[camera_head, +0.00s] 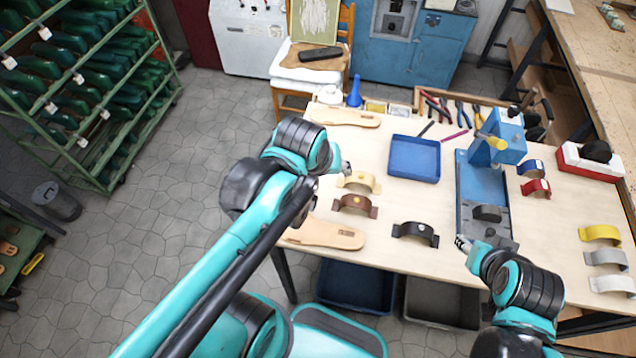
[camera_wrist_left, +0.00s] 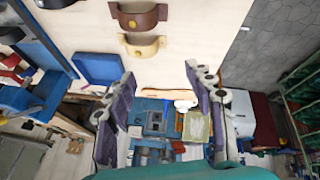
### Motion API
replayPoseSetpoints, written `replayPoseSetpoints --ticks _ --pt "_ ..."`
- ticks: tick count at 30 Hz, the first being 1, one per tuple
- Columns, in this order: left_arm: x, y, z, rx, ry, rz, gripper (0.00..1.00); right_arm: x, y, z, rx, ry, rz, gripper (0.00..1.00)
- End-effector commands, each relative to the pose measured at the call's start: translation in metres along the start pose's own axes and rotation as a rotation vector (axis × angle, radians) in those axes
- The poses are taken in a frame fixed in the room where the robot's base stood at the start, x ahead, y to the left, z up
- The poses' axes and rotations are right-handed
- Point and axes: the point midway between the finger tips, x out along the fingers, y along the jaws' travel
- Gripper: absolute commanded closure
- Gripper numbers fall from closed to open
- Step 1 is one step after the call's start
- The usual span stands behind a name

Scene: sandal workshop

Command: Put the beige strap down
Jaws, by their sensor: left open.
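The beige strap (camera_head: 358,182) rests arched on the table, just behind the brown strap (camera_head: 355,204). In the left wrist view the beige strap (camera_wrist_left: 143,48) lies beyond the fingertips, clear of both fingers, with the brown strap (camera_wrist_left: 138,18) above it in the picture. My left gripper (camera_wrist_left: 160,72) is open and empty. In the head view my left wrist hides most of that gripper, near the strap's left end. My right gripper (camera_head: 463,243) is at the table's front edge, right of the black strap (camera_head: 415,233); its jaws are too small to read.
A blue tray (camera_head: 414,158) stands behind and right of the beige strap. A blue press (camera_head: 487,180) stands farther right. Wooden soles (camera_head: 325,233) lie at the left. Red, blue, yellow, grey and white straps (camera_head: 601,235) lie at the right. Bare tabletop (camera_head: 390,200) separates strap and press.

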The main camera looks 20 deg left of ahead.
Motion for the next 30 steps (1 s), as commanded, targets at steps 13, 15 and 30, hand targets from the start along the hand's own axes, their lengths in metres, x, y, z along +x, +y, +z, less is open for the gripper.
replayPoseSetpoints --ticks 13,15,30 --pt "-0.003 -0.029 0.030 0.451 0.156 0.018 0.47 0.000 0.000 0.000 0.000 0.000 0.000 0.57" --pt "-0.003 -0.029 0.030 0.450 0.155 0.018 0.47 0.000 0.000 0.000 0.000 0.000 0.000 0.57" --pt "0.062 -0.044 0.060 0.448 0.153 0.018 0.47 0.059 0.000 0.042 0.000 0.000 0.000 0.57"
